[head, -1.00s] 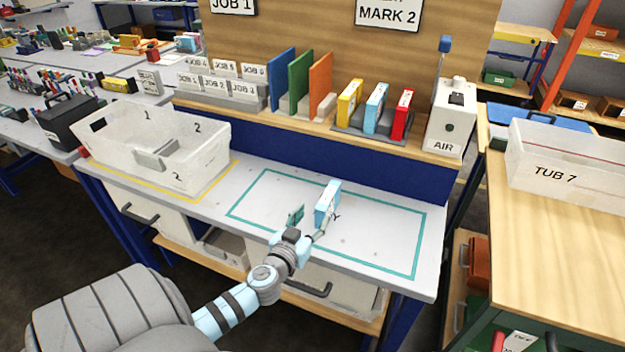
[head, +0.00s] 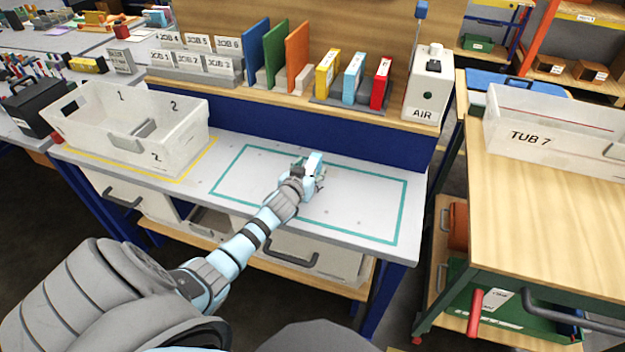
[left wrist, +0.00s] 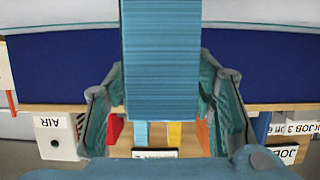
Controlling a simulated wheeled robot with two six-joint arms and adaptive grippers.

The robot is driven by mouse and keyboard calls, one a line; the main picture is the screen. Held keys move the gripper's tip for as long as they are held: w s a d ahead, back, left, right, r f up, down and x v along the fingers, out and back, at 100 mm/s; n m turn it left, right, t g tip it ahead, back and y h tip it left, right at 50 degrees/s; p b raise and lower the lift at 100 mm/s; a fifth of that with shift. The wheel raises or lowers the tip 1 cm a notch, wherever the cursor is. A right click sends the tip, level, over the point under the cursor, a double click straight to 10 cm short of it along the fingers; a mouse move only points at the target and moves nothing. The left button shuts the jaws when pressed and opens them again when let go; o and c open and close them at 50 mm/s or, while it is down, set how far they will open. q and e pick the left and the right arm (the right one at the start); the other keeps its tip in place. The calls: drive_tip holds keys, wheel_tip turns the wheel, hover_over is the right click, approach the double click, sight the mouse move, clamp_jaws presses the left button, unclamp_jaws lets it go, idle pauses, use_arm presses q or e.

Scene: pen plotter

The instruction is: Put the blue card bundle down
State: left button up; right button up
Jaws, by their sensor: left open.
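The blue card bundle (head: 315,160) stands on the bench top inside the teal outline (head: 231,164), mostly hidden behind my left gripper in the head view. My left gripper (head: 309,173) is at the bundle. In the left wrist view the bundle (left wrist: 160,62) shows its striped card edges between the two open fingers (left wrist: 162,112), one on each side. I cannot tell whether either finger touches it. My right gripper is not in view.
A white tub (head: 185,150) stands at the bench's left. A shelf behind holds upright boards, a yellow box (head: 327,73), a blue box (head: 353,77), a red box (head: 380,83) and the AIR unit (head: 428,85). The outline's right part is clear.

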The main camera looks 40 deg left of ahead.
use_arm(q)
drive_tip(key=shift+w+a+f, duration=0.15)
drive_tip(key=shift+w+f, duration=0.1)
drive_tip(key=shift+w, duration=0.2)
drive_tip(key=shift+s, duration=0.1)
clamp_jaws()
drive_tip(key=shift+r, duration=0.15)
